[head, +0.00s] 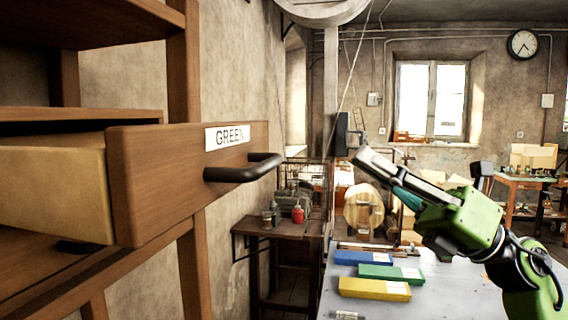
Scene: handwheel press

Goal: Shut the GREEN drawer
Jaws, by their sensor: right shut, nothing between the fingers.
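The GREEN drawer (165,175) sticks out of a wooden cabinet on the left, standing open. Its brown front carries a white "GREEN" label (227,137) and a dark bar handle (243,170). Its pale side wall shows behind the front. My right gripper (362,157) is on a green arm coming in from the right. Its fingers are shut and empty, pointing left toward the drawer. In the picture it is to the right of the handle, with a gap between them and no contact. My left gripper is out of view.
The cabinet's upright post (184,65) and shelves frame the drawer. Below my right arm is a pale worktable (440,295) with blue (362,258), green (390,273) and yellow (374,289) boxes. A small side table (262,228) stands behind. Open air lies between handle and gripper.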

